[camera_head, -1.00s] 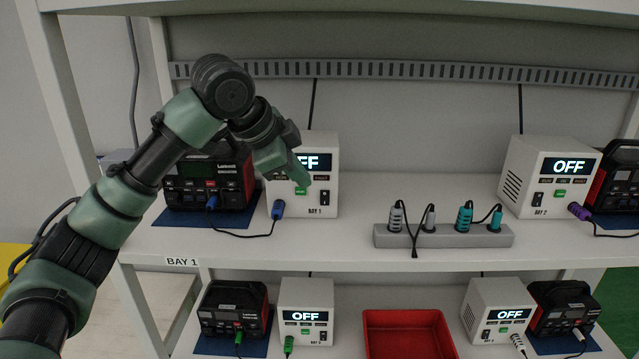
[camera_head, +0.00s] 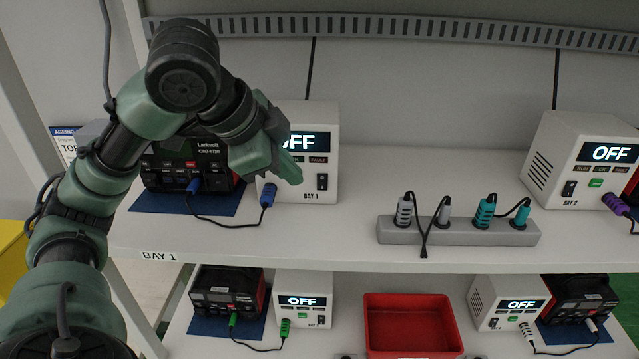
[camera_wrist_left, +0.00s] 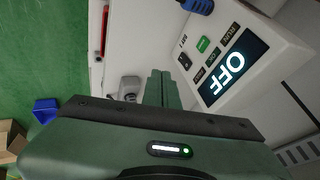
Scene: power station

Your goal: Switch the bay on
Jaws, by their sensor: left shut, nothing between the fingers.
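The white BAY 1 box (camera_head: 330,150) stands on the upper shelf, its display (camera_head: 310,141) reading OFF. Its black rocker switch (camera_head: 322,181) is at the lower right of the front. My left gripper (camera_head: 292,172) is shut and empty, in front of the box's left part, and hides the green button in the head view. In the left wrist view, the shut fingers (camera_wrist_left: 163,86) point toward the box's side of the scene. That view shows the green button (camera_wrist_left: 203,44), the rocker (camera_wrist_left: 184,61) and the OFF display (camera_wrist_left: 233,68). I cannot tell whether the fingers touch the box.
A black-and-red charger (camera_head: 190,165) on a blue mat stands left of the box, joined by a cable with a blue plug (camera_head: 268,195). A grey power strip (camera_head: 460,231) lies to the right. The BAY 2 box (camera_head: 590,165) also reads OFF. A red bin (camera_head: 410,325) is below.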

